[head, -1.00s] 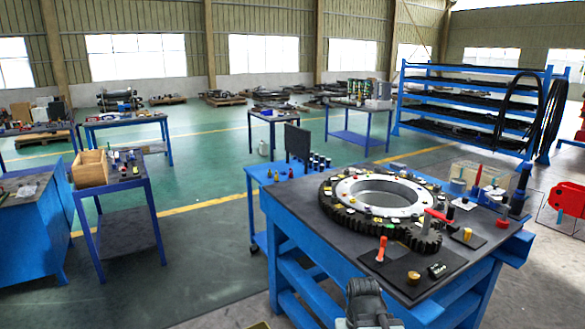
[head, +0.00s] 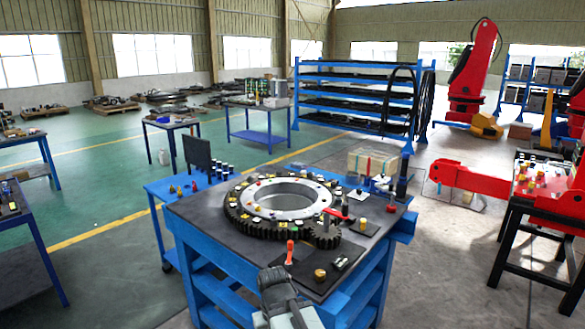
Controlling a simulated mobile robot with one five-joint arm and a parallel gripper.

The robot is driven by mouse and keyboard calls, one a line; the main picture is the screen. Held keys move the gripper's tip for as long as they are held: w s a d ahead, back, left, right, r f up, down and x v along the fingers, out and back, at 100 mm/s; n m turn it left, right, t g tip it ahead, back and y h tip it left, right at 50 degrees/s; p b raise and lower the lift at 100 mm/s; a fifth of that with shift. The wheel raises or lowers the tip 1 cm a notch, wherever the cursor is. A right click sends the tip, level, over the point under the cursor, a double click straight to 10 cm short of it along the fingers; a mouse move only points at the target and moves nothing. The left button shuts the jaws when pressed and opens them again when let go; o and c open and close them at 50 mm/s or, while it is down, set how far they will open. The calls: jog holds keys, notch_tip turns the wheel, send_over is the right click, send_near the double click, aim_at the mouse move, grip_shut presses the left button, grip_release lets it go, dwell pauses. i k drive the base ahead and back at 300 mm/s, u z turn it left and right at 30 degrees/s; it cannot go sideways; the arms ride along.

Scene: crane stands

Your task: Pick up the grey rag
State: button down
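I cannot make out a grey rag in the head view. The nearest blue workbench (head: 193,209) has a dark top with a large toothed ring (head: 237,213) and many small parts on it. My gripper (head: 277,283) shows as a dark grey shape at the bottom centre, in front of the bench's near edge. Its fingers cannot be told apart, so whether it is open or shut is unclear. No object can be seen in it.
An orange-handled tool (head: 290,251) lies near the bench's front. A blue cart (head: 165,190) adjoins it at the left. A red arm (head: 468,180) reaches out from a black stand (head: 513,225) at the right. Floor is open between bench and stand, and at the left.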

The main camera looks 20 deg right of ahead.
aim_at(297, 166)
jog(key=z, duration=1.8)
jog(key=i, duration=5.45)
jog(key=u, duration=1.2)
